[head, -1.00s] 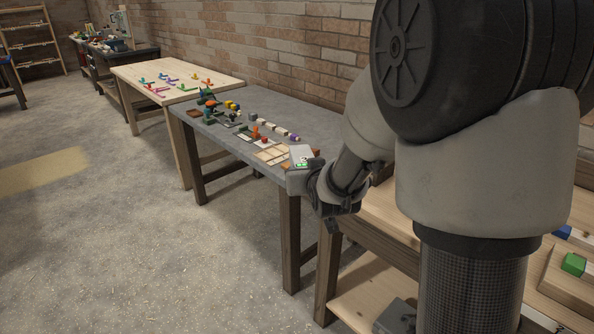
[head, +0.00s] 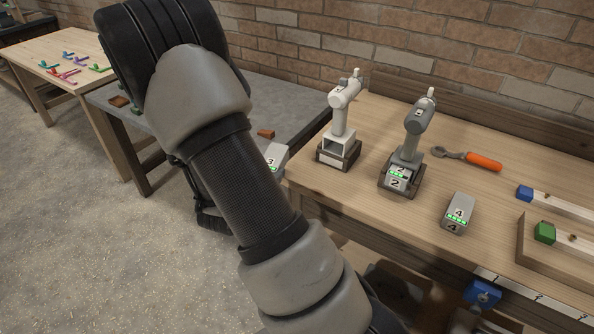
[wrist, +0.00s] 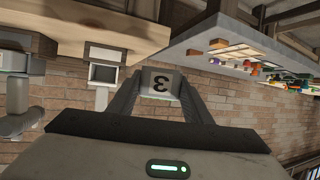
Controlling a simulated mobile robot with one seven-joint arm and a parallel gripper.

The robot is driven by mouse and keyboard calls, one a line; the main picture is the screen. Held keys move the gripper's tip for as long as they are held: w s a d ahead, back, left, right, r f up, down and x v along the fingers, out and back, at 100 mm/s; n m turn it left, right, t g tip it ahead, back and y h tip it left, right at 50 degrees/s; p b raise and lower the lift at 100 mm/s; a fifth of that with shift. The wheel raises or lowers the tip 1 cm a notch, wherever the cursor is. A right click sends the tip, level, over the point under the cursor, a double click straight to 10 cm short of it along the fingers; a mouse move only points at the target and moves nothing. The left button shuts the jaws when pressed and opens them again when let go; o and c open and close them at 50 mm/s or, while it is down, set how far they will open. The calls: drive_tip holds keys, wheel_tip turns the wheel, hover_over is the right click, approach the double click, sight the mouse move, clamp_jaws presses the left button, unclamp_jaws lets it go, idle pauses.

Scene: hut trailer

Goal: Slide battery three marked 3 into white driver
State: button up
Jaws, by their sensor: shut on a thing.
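Battery three (head: 272,158) is a light grey block with a black 3 and green bars. My arm partly covers it in the head view. In the wrist view the battery (wrist: 160,84), its 3 upside down, sits between the two fingers of my gripper (wrist: 161,90), which is shut on it. The white driver (head: 342,108) stands upright in a dark-edged holder (head: 338,155) on the wooden bench, its open base facing forward. The white driver (wrist: 103,74) also shows upside down in the wrist view. The battery is left of the driver and apart from it.
A grey driver (head: 413,130) with battery 2 (head: 396,181) stands right of the white one. Battery 4 (head: 458,213) lies on the wooden bench (head: 330,206). A grey table (head: 165,118) adjoins at left.

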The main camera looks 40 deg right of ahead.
drive_tip(key=s+d+m+g+h+p, duration=0.1)
drive_tip(key=s+d+m+g+h, duration=0.1)
drive_tip(key=s+d, duration=0.3)
drive_tip(key=s+m+g, duration=0.1)
drive_tip(key=s, duration=0.2)
drive_tip(key=shift+m, duration=0.3)
drive_tip(key=shift+w, duration=0.1)
drive_tip(key=shift+w+d, duration=0.35)
drive_tip(key=shift+d, duration=0.5)
drive_tip(key=shift+w+d, duration=0.4)
drive_tip(key=shift+d, duration=0.5)
drive_tip(key=shift+w+d, duration=0.35)
drive_tip(key=shift+d, duration=0.5)
drive_tip(key=shift+d+b, duration=0.1)
drive_tip(key=shift+b, duration=0.2)
drive_tip(key=shift+w+d, duration=0.3)
drive_tip(key=shift+d, duration=0.3)
drive_tip(key=shift+w+d, duration=0.25)
drive_tip(key=shift+d, duration=0.35)
drive_tip(key=shift+w+d+f+b, duration=0.1)
drive_tip(key=shift+d+b, duration=0.2)
drive_tip(key=shift+w+d+b, duration=0.2)
drive_tip(key=shift+w+d, duration=0.15)
drive_tip(key=shift+d, duration=0.45)
drive_tip(key=shift+w+d+b, duration=0.15)
drive_tip(key=shift+w+d, duration=0.2)
drive_tip(key=shift+d, duration=0.5)
drive_tip(key=shift+w+d+b, duration=0.2)
drive_tip(key=shift+w+d, duration=0.15)
drive_tip(key=shift+d, duration=0.45)
